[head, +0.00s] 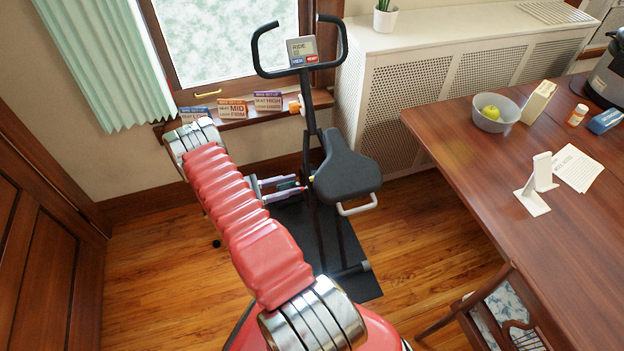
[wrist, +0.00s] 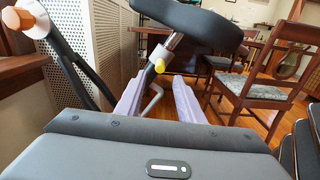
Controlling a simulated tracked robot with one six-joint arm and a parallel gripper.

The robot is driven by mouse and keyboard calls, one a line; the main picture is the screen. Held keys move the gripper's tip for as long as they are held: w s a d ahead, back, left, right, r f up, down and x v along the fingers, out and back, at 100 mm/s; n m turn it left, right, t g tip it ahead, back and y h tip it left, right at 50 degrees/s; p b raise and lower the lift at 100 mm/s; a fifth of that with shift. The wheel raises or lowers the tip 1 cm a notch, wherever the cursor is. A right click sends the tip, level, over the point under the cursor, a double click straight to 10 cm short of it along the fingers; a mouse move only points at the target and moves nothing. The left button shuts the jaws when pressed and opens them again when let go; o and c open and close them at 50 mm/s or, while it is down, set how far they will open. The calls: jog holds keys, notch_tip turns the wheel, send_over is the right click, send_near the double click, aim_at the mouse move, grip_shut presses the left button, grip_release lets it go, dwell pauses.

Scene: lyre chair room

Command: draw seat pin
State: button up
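The exercise bike's black seat (head: 346,170) sits on a post by the window. The seat pin with a yellow knob (wrist: 159,66) sticks out of the post below the seat; it is a small yellow spot in the head view (head: 311,179). My gripper (wrist: 160,80) has its two lilac fingers spread apart with nothing between them. They point at the post from the left side in the head view (head: 297,186). The yellow knob shows between and beyond the fingertips in the wrist view. I cannot tell whether either finger touches it.
Three set-up cards (head: 232,109) stand on the windowsill. An orange knob (wrist: 18,18) on the bike is close at the wrist view's upper left. A white radiator cover (head: 390,95) stands behind the bike. A table (head: 500,170) and chair (head: 500,310) are to the right.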

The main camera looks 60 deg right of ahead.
aim_at(311, 179)
jog(key=x, duration=0.8)
grip_shut()
dwell(0.4)
